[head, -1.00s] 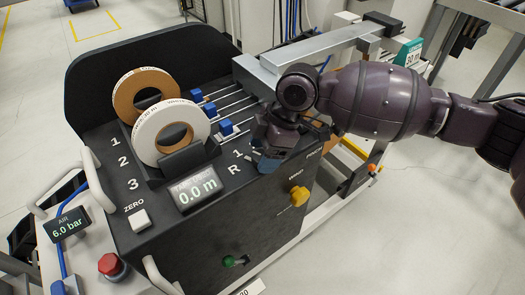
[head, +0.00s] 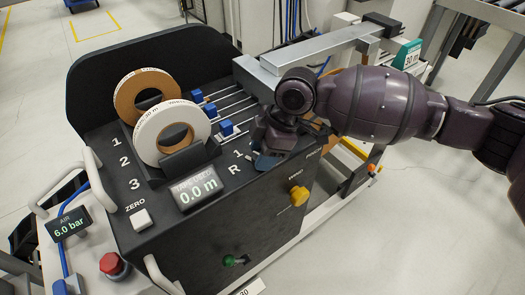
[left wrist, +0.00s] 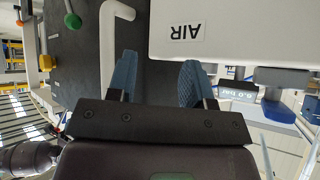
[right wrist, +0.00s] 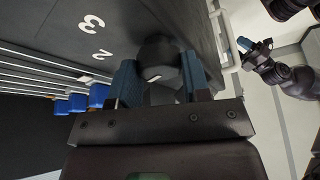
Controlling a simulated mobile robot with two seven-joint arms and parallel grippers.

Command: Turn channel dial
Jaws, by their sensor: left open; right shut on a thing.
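The channel dial (right wrist: 160,52) is a dark round knob with a white mark on the black panel. In the right wrist view it sits between the blue fingertips of my right gripper (right wrist: 158,80), which is shut on it. In the head view my right gripper (head: 266,155) is beside the R and 1 markings and hides most of the dial. My left gripper (left wrist: 158,78) is open and empty, near a white box labelled AIR (left wrist: 205,30) and a white handle (left wrist: 112,40).
Two tape rolls (head: 196,113) stand on the panel near numbers 1 to 3. A display (head: 195,190) reads 0.0 m. A white ZERO button (head: 139,219), yellow knob (head: 299,195), red button (head: 111,265) and green knob (head: 235,261) are nearby. A metal beam (head: 325,48) lies behind my right gripper.

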